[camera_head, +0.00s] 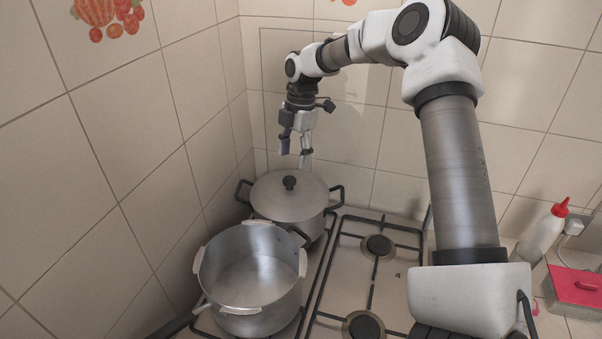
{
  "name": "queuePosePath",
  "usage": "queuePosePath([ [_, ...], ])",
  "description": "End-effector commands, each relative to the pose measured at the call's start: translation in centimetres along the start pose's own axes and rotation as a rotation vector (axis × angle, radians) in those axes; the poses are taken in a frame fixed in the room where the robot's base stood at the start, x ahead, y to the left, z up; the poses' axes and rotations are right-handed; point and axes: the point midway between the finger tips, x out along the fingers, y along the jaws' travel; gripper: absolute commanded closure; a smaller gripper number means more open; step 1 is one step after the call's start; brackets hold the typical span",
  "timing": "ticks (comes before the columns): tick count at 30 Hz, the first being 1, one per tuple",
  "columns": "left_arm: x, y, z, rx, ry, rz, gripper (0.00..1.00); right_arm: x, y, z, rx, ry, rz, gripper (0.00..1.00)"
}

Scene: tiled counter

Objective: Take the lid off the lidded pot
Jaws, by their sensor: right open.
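The lidded pot (290,222) is a metal pot with dark side handles on the rear left burner. Its lid (272,200) sits on top, with a dark round knob (289,183) at its middle. My right gripper (295,160) points down from above, open and empty. In the picture its fingertips are just above the knob; whether they are over it or behind it in depth I cannot tell. My left gripper is not in view.
An open, empty metal pot (252,270) stands in front of the lidded pot. Free burners (378,246) lie to the right. A white bottle with a red cap (546,230) and a red box (578,286) are at far right. Tiled walls close in left and behind.

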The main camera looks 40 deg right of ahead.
Motion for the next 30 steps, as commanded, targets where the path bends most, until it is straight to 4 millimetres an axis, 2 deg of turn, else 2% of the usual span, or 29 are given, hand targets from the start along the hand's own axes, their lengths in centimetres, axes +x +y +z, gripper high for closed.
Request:
queuePosePath([
  [7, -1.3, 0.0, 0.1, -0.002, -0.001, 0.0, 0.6, 2.5, -0.1, -0.1, -0.001, 0.0, -0.004, 0.35],
  [10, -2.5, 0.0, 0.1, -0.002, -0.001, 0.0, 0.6, 3.7, -0.2, -0.3, 0.0, 0.0, -0.006, 0.35],
  [12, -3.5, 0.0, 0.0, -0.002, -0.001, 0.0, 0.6, 5.0, -0.3, -0.5, 0.0, -0.001, -0.007, 0.35],
  [16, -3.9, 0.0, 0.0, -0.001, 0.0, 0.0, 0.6, 7.3, -0.2, -0.4, 0.001, -0.001, -0.003, 0.35],
  [23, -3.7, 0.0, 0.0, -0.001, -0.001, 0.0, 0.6, 7.8, -0.1, -0.4, 0.0, -0.001, 0.0, 0.35],
  [24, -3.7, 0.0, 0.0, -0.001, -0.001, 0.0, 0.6, 7.8, -0.1, -0.4, 0.0, -0.001, 0.0, 0.49],
  [28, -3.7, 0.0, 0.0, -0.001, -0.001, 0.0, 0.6, 7.8, -0.1, -0.4, 0.0, -0.001, -0.001, 0.95],
  [29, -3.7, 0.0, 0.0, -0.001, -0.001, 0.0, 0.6, 7.8, -0.2, -0.4, 0.0, 0.0, -0.001, 1.0],
  [30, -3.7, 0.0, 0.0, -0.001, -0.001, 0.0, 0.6, 7.8, -0.2, -0.4, 0.0, 0.0, -0.001, 1.0],
])
